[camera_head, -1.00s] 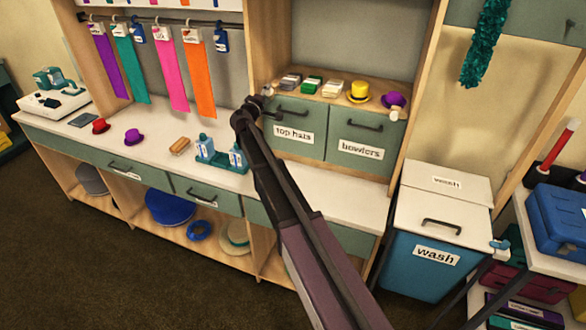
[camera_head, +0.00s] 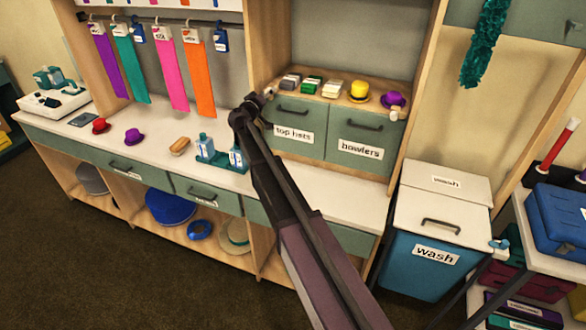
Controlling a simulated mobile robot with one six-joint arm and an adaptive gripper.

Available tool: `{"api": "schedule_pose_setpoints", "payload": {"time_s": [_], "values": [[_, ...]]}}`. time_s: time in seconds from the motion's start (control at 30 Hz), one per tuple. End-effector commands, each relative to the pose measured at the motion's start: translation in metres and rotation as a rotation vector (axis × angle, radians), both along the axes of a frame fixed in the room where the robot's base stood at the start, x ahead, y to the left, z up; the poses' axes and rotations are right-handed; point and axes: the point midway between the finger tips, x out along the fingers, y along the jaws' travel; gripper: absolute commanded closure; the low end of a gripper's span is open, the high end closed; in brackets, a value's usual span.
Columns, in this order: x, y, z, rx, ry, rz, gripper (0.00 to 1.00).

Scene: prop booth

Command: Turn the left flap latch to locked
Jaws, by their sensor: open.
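The left flap (camera_head: 290,122), labelled "top hats", is a closed grey-green front with a dark bar handle. A small pale knob (camera_head: 269,92) shows at its upper left edge and looks like its latch; its setting is too small to read. My gripper (camera_head: 258,102) is at the flap's upper left, right by that knob. It is open, small and dark in this view, and partly hides the area. I cannot tell whether it touches the knob.
The right flap (camera_head: 360,140), labelled "bowlers", is closed, with a similar knob (camera_head: 395,114) at its upper right. Small hats and boxes stand on the shelf above. Bottles in a teal caddy (camera_head: 207,152) stand on the counter left of my arm. A wash bin (camera_head: 432,245) stands right.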

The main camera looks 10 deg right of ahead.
Motion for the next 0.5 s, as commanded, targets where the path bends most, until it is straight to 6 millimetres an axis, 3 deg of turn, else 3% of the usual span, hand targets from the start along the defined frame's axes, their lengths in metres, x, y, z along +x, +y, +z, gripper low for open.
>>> {"api": "schedule_pose_setpoints", "payload": {"time_s": [0.5], "values": [[0.0003, 0.0004, 0.0006, 0.293, -0.212, -0.001, 0.27]]}}
